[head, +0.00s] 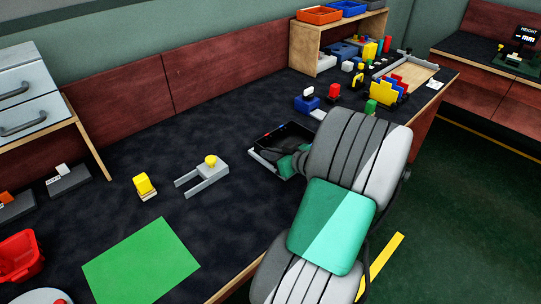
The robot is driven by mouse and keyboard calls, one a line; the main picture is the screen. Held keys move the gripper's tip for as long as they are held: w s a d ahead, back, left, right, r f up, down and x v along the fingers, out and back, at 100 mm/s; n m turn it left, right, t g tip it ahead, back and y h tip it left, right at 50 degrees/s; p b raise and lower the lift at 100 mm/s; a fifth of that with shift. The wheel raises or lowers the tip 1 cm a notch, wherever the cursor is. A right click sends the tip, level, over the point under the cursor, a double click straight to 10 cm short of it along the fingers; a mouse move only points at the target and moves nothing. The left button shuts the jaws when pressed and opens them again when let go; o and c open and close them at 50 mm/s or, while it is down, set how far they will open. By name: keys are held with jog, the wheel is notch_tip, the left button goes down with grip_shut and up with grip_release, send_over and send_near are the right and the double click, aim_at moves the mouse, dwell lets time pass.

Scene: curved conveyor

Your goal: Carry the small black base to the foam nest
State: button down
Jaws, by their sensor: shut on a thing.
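My gripper (290,162) is at the end of my arm, low over the near edge of a dark open tray with light grey edges (284,140). My forearm and wrist hide most of the jaws. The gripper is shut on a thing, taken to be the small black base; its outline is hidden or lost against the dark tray. I cannot tell whether it touches the tray. The dark tray may be the foam nest, but the picture does not make this sure.
A grey forked fixture with a yellow knob (205,173) and a yellow block (145,187) stand left of the tray. A green mat (140,262) lies at the front. Blue, red and green pieces (308,103) crowd beyond the tray.

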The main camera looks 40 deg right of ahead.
jog(key=shift+f, duration=0.1)
jog(key=shift+f, duration=0.2)
jog(key=c, duration=1.6)
grip_release()
jog(key=shift+r, duration=0.25)
jog(key=p+v, duration=0.1)
jog(key=v, duration=1.1)
jog(key=shift+s+f, duration=0.1)
